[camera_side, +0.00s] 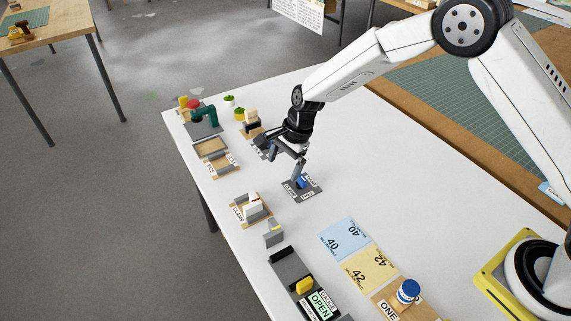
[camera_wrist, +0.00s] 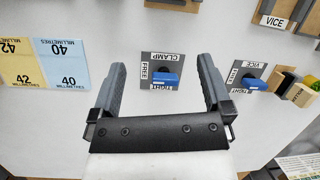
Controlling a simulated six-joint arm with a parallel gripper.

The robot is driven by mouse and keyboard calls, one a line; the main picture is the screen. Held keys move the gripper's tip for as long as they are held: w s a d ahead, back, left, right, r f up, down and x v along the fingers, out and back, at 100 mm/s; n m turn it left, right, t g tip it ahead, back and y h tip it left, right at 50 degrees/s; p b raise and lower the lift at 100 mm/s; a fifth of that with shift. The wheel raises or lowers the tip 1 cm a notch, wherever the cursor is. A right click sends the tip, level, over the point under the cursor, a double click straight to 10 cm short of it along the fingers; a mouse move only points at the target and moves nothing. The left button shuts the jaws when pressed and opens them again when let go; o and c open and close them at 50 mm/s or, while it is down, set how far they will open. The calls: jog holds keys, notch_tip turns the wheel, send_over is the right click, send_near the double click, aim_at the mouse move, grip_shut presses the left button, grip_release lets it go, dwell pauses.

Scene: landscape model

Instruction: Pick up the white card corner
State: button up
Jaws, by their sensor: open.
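In the side view a small white upright piece (camera_side: 252,204), which may be the white card corner, stands in the wooden holder labelled CLAMP (camera_side: 238,214). I cannot make out its shape. My gripper (camera_side: 283,155) is behind it and to its right in the picture, above the table. In the wrist view my gripper (camera_wrist: 161,64) has its fingers wide apart with nothing held between them. A blue lever (camera_wrist: 167,80) on a grey plate labelled CLAMP, FREE and TIGHT shows between the fingers. The white piece is not clear in the wrist view.
A second blue lever (camera_wrist: 249,80) is labelled VICE. A grey block (camera_side: 273,234) stands near the CLAMP holder. Blue (camera_side: 344,237) and yellow (camera_side: 370,268) cards lie flat. A blue-capped jar (camera_side: 408,291) is at the front.

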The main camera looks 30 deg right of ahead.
aim_at(255, 198)
jog(key=shift+w+a+f+m+g+y, duration=0.15)
jog(key=shift+w+a+f+m, duration=0.25)
jog(key=shift+a+f, duration=0.6)
jog(key=shift+w+a+f+m+g+y, duration=0.1)
jog(key=shift+w+a+f+m+y, duration=0.15)
jog(key=shift+a+f+m, duration=0.5)
jog(key=shift+w+a+f+m+g+y, duration=0.1)
jog(key=shift+w+a+f+m, duration=0.25)
jog(key=shift+a+f, duration=0.85)
jog(key=shift+d+f, duration=0.1)
jog(key=shift+f, duration=0.1)
jog(key=shift+x, duration=2.45)
jog(key=shift+w, duration=0.15)
jog(key=c, duration=1.3)
jog(key=shift+o, duration=0.2)
jog(key=shift+r, duration=0.1)
